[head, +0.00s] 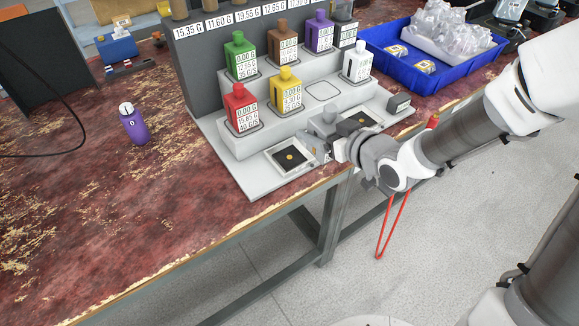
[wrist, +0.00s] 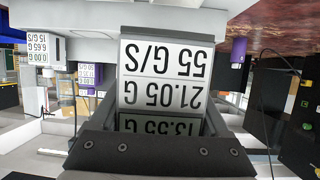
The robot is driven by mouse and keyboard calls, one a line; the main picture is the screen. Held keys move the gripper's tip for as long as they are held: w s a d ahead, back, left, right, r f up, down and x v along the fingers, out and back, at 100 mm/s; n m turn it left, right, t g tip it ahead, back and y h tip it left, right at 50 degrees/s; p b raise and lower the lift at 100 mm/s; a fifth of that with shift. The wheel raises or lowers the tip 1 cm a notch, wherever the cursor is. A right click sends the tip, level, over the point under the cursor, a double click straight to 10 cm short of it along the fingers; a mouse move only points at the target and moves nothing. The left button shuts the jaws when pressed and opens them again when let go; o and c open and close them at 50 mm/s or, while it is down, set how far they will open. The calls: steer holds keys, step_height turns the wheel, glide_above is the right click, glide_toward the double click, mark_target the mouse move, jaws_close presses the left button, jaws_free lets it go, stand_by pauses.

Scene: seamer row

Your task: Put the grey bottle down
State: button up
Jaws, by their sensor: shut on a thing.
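My gripper (head: 322,140) is at the front of the grey stepped rack (head: 272,130), just above its low front ledge. It is shut on the grey bottle (head: 329,114), which is mostly hidden by the gripper in the head view. In the wrist view the bottle's white label (wrist: 162,75) fills the middle, upside down, reading 55 G/S and 21.05 G, between the dark jaws (wrist: 158,150). I cannot tell whether the bottle's base touches the ledge. An empty outlined spot (head: 322,90) lies on the middle step, between the yellow bottle (head: 285,88) and the white bottle (head: 357,62).
A red bottle (head: 240,108) stands left of the yellow one. A blue tray (head: 462,72) is at right; a purple flask (head: 133,124) stands at left on open table.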

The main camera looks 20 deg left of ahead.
steer(key=shift+s+a+f, duration=0.25)
steer(key=shift+a, duration=0.05)
steer(key=b, duration=0.6)
glide_above(277, 136)
steer(key=s+d, duration=0.2)
steer(key=d, duration=0.1)
steer(key=f, duration=0.7)
steer(key=shift+s+a, duration=0.2)
steer(key=shift+a, duration=0.05)
steer(key=shift+f+b, duration=0.55)
steer(key=shift+f, duration=1.3)
steer(key=shift+f, duration=0.25)
steer(key=o, duration=1.4)
steer(key=shift+r, duration=0.1)
